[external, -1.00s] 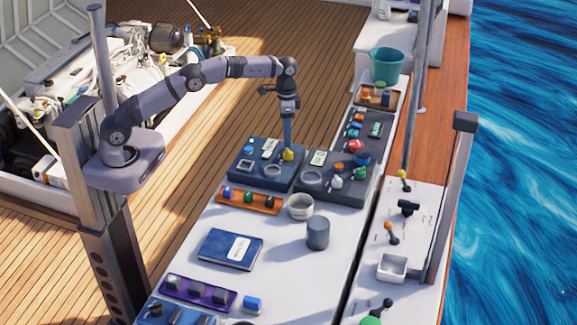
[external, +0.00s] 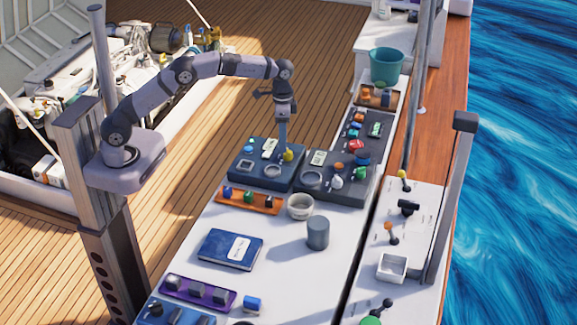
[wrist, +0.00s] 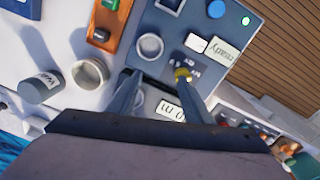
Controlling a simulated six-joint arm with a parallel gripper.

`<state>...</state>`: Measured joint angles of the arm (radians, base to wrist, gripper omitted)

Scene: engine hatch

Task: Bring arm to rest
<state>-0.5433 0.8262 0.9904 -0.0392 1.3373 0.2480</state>
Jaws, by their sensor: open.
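My gripper (external: 283,148) hangs pointing down over the blue control panel (external: 243,176), low beside a yellow knob (external: 289,155). In the wrist view the two fingers of my gripper (wrist: 157,76) are spread apart. The yellow knob (wrist: 182,75) shows close to the right fingertip; I cannot tell whether they touch. Nothing is seen held between the fingers. My arm is stretched out from its post over the bench, with the elbow raised.
A dark grey panel (external: 345,190) with several knobs lies right of the blue panel. An orange tray (external: 262,208), a white bowl (external: 300,206), a grey cylinder (external: 317,232) and a blue book (external: 230,249) stand nearer. A teal bucket (external: 385,67) stands at the back.

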